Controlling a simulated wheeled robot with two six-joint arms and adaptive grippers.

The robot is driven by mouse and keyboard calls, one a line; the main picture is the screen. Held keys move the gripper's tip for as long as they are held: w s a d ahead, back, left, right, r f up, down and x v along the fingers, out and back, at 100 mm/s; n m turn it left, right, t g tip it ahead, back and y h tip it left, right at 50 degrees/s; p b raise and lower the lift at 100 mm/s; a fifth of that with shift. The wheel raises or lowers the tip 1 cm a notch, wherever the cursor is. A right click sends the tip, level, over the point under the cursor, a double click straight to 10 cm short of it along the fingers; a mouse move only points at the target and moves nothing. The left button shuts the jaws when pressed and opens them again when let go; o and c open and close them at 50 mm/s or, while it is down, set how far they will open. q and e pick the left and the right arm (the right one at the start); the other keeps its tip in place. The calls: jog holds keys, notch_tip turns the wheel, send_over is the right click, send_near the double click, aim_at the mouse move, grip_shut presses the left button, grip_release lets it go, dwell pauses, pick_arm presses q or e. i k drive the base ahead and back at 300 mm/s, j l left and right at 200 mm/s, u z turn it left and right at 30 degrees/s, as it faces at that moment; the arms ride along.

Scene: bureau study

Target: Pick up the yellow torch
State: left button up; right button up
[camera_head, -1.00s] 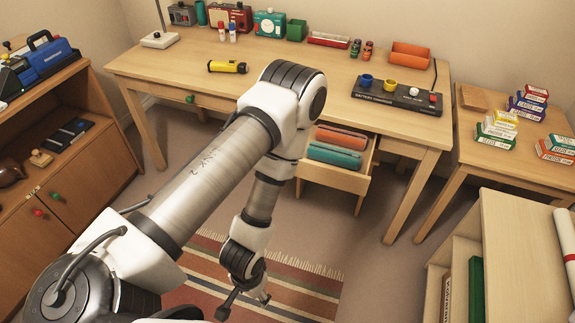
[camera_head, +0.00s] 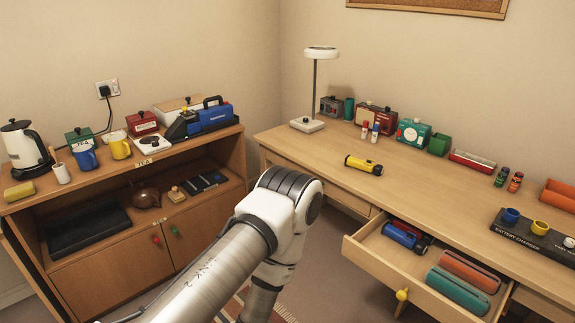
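The yellow torch (camera_head: 363,165) lies on its side on the desk (camera_head: 420,183), left of the desk's middle. It is yellow with black ends, and nothing covers it. One of my arms rises from the bottom of the view and bends down in front of the desk, to the left of the open drawer. The gripper on that arm is below the picture's edge. My other arm is not in view.
The open drawer (camera_head: 372,266) juts out below the desk, holding a blue torch (camera_head: 400,236) and coloured cases. A lamp (camera_head: 308,125), radios and a battery charger (camera_head: 520,234) stand on the desk. A cabinet (camera_head: 130,262) stands at left.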

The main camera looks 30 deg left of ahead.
aim_at(358, 164)
jog(key=u, duration=0.6)
jog(key=i+j+z, duration=0.2)
jog(key=z, duration=0.25)
jog(key=i+j+z, duration=0.15)
jog(key=j+z, duration=0.25)
jog(key=i+j+z, duration=0.1)
jog(key=j+z, duration=0.35)
jog(key=l, duration=0.1)
